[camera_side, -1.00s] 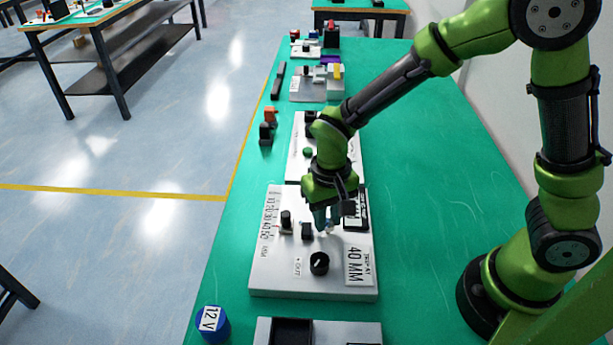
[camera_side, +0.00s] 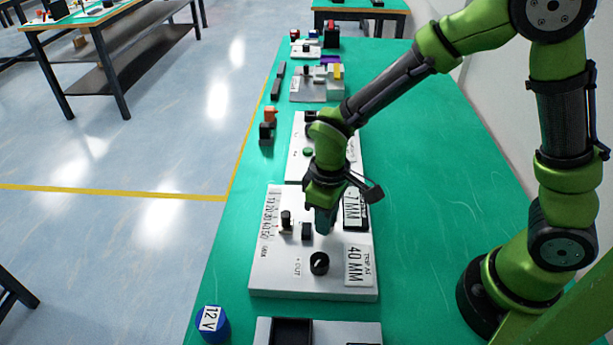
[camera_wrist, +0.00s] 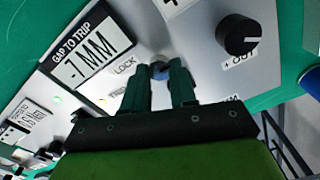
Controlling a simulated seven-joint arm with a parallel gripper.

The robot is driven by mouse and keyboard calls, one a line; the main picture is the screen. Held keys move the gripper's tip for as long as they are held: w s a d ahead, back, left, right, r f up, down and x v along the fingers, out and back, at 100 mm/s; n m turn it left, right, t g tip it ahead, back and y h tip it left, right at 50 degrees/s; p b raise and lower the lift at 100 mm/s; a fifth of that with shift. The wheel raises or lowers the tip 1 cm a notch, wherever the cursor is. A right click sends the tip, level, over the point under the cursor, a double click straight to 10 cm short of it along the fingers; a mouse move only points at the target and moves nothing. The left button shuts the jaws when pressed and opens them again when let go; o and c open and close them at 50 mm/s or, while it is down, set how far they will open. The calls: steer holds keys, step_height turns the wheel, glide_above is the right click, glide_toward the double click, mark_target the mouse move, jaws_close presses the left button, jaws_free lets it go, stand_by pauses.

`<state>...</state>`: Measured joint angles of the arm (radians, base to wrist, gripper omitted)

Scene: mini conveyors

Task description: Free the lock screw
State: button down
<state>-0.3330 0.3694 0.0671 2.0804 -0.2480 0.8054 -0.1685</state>
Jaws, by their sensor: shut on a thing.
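My gripper (camera_side: 325,227) points down at the white panel (camera_side: 280,284) in the side view. In the wrist view my gripper (camera_wrist: 160,68) has its two dark green fingers shut on the small lock screw (camera_wrist: 160,71) beside the word LOCK. Only a grey-blue part of the screw shows between the fingertips; the side view hides it behind the fingers. A gap-to-trip display (camera_wrist: 93,59) reads -7 MM, and it also shows in the side view (camera_side: 355,211).
A black knob (camera_side: 319,263) stands on the panel close to my fingers. A black block (camera_side: 307,231) and a small slider (camera_side: 286,219) by a printed scale are to their left. A card (camera_side: 360,267) reads 40 MM. A blue 12 V cylinder (camera_side: 211,322) stands front left.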

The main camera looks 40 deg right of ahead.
stand_by(0.5)
steer(key=c, duration=0.9)
jaws_free()
steer(key=shift+r, duration=0.1)
step_height(320, 180, up, 17)
steer(key=s+d+r+m+t+y, duration=0.2)
steer(key=s+d+r+m+t, duration=0.1)
steer(key=s+d+m+t, duration=0.4)
steer(key=s+d+m, duration=0.1)
steer(key=s+d, duration=0.1)
steer(key=d, duration=0.1)
steer(key=shift+s+d, duration=0.2)
